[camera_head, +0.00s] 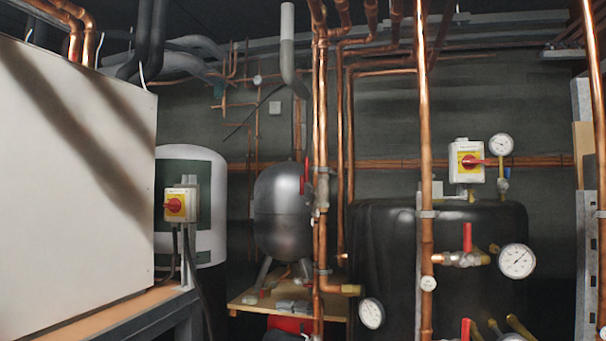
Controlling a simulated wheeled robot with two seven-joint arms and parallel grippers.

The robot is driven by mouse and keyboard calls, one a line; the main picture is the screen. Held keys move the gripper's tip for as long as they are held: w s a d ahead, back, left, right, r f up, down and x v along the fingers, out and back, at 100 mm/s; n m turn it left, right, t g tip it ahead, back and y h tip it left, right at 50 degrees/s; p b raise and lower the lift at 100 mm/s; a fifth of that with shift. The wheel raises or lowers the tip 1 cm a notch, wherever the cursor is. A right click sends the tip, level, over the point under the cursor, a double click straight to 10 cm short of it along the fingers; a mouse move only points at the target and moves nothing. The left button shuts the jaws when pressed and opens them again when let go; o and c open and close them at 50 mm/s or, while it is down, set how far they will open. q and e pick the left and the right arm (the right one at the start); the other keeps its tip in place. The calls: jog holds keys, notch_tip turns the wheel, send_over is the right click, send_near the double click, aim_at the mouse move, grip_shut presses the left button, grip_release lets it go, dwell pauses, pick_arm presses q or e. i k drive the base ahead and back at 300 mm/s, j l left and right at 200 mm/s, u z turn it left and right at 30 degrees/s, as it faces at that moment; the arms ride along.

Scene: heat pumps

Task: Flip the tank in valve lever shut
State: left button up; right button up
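Neither of my grippers is in view. A red valve lever (467,237) points straight up from a brass valve (460,259) in front of the black tank (385,225). A second red lever (465,328) stands upright lower down, cut off by the bottom edge. A third red lever (306,172) is on the vertical copper pipes near the grey pressure vessel (280,215). No readable label shows which of these is the tank in valve.
Vertical copper pipes (425,130) run in front of the tank. Round gauges (517,261) and (371,313) are gauges near the valves. A large white cabinet (75,180) on a frame fills the left. A yellow switch box with a red knob (467,161) sits above the tank.

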aim_at(306, 160)
jog(key=i+u, duration=0.3)
jog(key=i, duration=0.8)
jog(key=i+l+u, duration=0.1)
jog(key=i+u, duration=0.15)
jog(key=i, duration=0.85)
